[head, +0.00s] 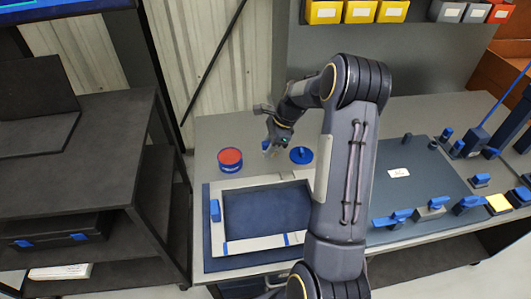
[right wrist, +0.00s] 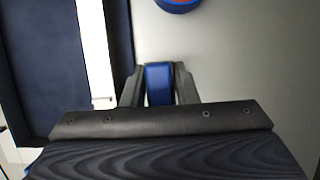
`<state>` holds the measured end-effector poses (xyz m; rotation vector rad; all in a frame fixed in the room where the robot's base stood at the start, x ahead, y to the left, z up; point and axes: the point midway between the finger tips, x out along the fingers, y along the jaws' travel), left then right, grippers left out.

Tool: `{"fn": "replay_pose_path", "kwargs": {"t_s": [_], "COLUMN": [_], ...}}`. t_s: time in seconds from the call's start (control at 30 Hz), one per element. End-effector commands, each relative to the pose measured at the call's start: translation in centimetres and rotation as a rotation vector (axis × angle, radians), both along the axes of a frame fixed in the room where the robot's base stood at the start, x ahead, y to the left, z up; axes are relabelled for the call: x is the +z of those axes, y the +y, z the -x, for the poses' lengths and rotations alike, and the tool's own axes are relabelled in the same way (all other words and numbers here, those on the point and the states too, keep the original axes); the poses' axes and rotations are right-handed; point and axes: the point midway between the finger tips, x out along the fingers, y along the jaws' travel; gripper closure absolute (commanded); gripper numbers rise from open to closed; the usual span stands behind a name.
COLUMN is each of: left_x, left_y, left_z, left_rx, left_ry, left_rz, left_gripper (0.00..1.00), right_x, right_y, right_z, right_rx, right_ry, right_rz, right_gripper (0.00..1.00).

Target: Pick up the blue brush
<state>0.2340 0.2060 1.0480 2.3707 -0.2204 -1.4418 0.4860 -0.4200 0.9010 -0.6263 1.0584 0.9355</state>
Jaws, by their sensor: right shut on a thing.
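My right gripper (head: 270,149) is low over the grey bench, between a round red-topped blue tin and a round blue piece with a knob. In the right wrist view my right gripper (right wrist: 158,86) is shut on a blue block-like part, which I take as the blue brush (right wrist: 158,80). One dark finger is on each side of it. Its lower part is hidden by the gripper body, and I cannot tell whether it touches the bench. In the head view the held part is too small to make out. My left gripper is not in view.
The red-topped tin (head: 230,160) and round blue piece (head: 301,155) stand close by. A pale frame (head: 235,245) lies on a dark mat in front. Blue-handled items and a dark mat (head: 400,172) fill the right side. A dark shelf unit (head: 75,145) stands left.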

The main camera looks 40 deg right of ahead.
Motion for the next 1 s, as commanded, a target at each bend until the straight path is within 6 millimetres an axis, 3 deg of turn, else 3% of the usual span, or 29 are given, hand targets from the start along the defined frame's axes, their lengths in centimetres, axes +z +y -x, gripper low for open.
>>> {"fn": "replay_pose_path", "kwargs": {"t_s": [0.13, 0.5, 0.7, 1.0], "left_x": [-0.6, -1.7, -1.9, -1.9], "left_y": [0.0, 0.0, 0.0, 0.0], "left_z": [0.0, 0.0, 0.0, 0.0], "left_rx": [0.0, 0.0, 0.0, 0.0], "left_ry": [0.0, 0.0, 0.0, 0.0], "left_rz": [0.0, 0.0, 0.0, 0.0], "left_gripper": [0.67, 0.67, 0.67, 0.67], "right_x": [2.7, 5.4, 6.2, 6.4], "right_y": [0.7, 2.6, 3.2, 3.3], "right_z": [2.2, 8.4, 10.0, 10.6], "right_rx": [0.0, 0.0, 0.0, 0.0], "right_ry": [-0.004, -0.001, 0.0, 0.001], "right_rz": [0.001, 0.0, -0.001, 0.0], "right_gripper": [0.96, 0.96, 0.96, 0.96]}}
